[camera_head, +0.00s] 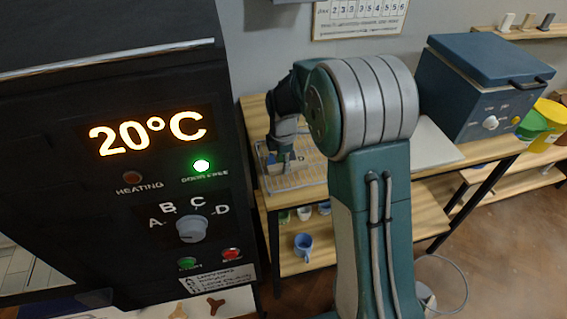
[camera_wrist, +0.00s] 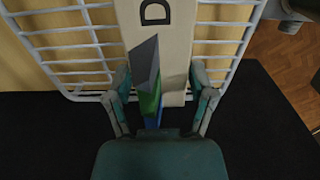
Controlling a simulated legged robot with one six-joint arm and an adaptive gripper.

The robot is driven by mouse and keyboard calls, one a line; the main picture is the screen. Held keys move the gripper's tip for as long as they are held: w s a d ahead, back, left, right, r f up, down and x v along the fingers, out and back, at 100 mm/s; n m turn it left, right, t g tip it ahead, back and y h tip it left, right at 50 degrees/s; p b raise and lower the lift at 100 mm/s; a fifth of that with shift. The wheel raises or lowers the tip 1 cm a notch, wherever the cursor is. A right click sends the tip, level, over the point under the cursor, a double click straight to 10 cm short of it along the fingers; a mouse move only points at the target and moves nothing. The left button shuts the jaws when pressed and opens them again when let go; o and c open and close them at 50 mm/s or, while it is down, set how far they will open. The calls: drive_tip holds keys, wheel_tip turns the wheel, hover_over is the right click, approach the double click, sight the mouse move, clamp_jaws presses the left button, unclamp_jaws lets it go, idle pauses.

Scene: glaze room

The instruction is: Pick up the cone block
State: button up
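The cone block, a cream slab marked D (camera_wrist: 172,57) with slim grey, green and blue pieces on it, is in the wrist view. The grey piece (camera_wrist: 144,58) partly covers the green and blue ones. My gripper (camera_wrist: 161,85) is open, with one finger on each side of the block's near end and gaps visible beside it. In the head view my gripper (camera_head: 279,150) hangs over the wire rack, and the block's D face (camera_head: 300,156) shows just beside it, partly hidden by my gripper.
The white wire rack (camera_head: 291,180) lies on a wooden table. A black kiln panel (camera_head: 120,190) reading 20°C fills the left. A blue lidded box (camera_head: 483,85) stands on the table at right. Cups (camera_head: 303,243) sit on the lower shelf. My arm hides the middle.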

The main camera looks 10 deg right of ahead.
sight(281, 158)
drive_tip(key=shift+a+r, duration=0.3)
drive_tip(key=shift+r, duration=0.1)
wheel_tip(281, 158, up, 3)
drive_tip(key=shift+f, duration=0.2)
drive_tip(key=s+a+r, duration=0.3)
drive_tip(key=s+r, duration=0.6)
drive_tip(key=s, duration=0.4)
drive_tip(key=shift+s+a+r, duration=0.2)
drive_tip(key=shift+s+r, duration=0.1)
drive_tip(key=shift+s, duration=0.1)
